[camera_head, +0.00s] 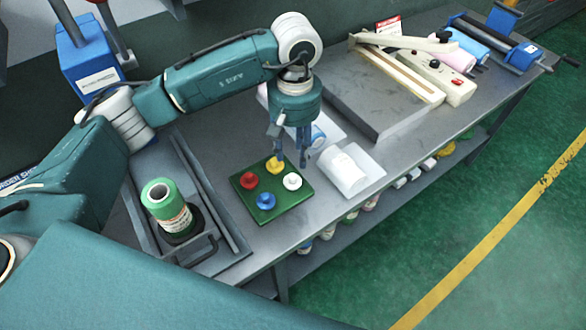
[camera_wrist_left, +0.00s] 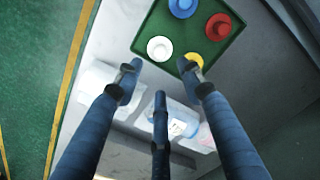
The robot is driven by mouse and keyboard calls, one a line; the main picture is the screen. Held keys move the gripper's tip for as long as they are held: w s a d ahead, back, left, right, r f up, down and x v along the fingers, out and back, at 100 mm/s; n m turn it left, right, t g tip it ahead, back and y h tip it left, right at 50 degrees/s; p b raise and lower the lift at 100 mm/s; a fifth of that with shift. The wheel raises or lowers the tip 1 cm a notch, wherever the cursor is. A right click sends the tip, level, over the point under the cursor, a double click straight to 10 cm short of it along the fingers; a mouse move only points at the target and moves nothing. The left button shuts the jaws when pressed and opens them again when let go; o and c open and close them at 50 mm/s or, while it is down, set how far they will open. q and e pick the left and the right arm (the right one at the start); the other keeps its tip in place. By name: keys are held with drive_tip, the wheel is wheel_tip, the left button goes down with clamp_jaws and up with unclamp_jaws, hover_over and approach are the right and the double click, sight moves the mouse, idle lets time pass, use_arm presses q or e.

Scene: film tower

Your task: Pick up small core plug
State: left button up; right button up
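A square green board (camera_head: 240,184) lies on the metal bench and carries red (camera_head: 249,181), yellow (camera_head: 275,165), white (camera_head: 292,181) and blue (camera_head: 265,201) plugs. I cannot tell which one is the small core plug. My left gripper (camera_head: 291,160) points down above the board's far edge, close to the yellow plug. In the left wrist view the gripper (camera_wrist_left: 160,82) has its fingers spread with nothing between them. The white plug (camera_wrist_left: 160,48) lies just beyond the gap, and the yellow plug (camera_wrist_left: 190,64) is partly hidden by the right fingertip. My right gripper is not in view.
A white roll (camera_head: 345,172) on a white sheet lies right of the board. A grey tray (camera_head: 222,262) with a green film roll (camera_head: 160,194) is at left. A sealing machine (camera_head: 425,72) stands farther back. The bench's front edge is close to the board.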

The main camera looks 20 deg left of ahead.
sight(293, 176)
use_arm(q)
drive_tip(key=f, duration=0.1)
drive_tip(key=s+f, duration=0.1)
drive_tip(key=shift+s+d+f+p, duration=0.1)
drive_tip(key=shift+s+f+p, duration=0.05)
drive_tip(key=shift+f+p, duration=0.25)
drive_tip(key=shift+f, duration=0.3)
drive_tip(key=f+p, duration=0.3)
drive_tip(key=f, duration=0.1)
drive_tip(key=shift+w+f, duration=0.2)
drive_tip(key=shift+f, duration=0.25)
drive_tip(key=shift+w+f, duration=0.1)
drive_tip(key=shift+c, duration=1)
clamp_jaws()
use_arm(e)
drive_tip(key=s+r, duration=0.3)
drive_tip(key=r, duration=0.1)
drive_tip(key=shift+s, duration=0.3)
